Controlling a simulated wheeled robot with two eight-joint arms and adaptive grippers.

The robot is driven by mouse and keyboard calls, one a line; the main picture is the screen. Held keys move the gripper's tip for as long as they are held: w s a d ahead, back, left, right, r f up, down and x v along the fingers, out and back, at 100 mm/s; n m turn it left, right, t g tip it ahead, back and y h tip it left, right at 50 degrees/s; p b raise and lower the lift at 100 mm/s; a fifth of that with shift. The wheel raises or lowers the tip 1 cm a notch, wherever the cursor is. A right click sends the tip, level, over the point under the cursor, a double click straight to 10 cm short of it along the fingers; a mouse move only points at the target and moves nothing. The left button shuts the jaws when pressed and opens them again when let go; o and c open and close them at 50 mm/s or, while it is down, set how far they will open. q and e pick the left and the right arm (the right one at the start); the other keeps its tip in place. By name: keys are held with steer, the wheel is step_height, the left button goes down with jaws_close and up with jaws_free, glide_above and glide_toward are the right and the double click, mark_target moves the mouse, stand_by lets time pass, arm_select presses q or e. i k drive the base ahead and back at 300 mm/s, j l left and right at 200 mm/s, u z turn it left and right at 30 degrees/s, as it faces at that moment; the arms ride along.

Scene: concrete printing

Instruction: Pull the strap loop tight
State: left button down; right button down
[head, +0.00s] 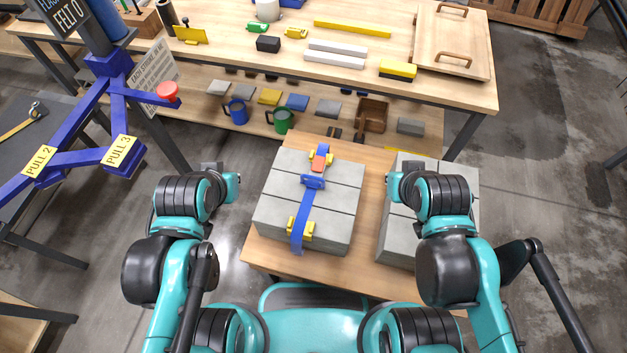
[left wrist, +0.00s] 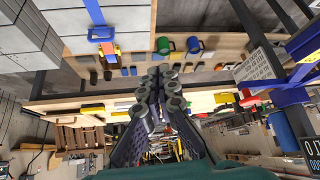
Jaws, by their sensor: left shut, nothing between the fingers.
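A stack of grey blocks (head: 268,212) sits on a wooden board (head: 262,255) in the middle of the head view. A blue strap (head: 304,222) runs over its top, past yellow corner pieces (head: 301,228) at the near and far edges. A blue buckle (head: 313,182) with an orange-red part (head: 318,163) sits on the strap toward the far edge. My left gripper (left wrist: 162,82) is shut and empty, left of the stack and apart from the strap. The strap (left wrist: 95,12) and buckle (left wrist: 102,34) also show in the left wrist view. My right gripper (head: 408,165) is right of the buckle; its fingers are hidden.
A second grey block stack (head: 392,236) stands at the right, partly behind my right arm. A workbench (head: 465,88) with tools and a lower shelf stands beyond. A blue frame (head: 90,160) with PULL labels and a red knob (head: 167,90) is at the left.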

mark_target(315, 183)
steer(key=j, duration=1.25)
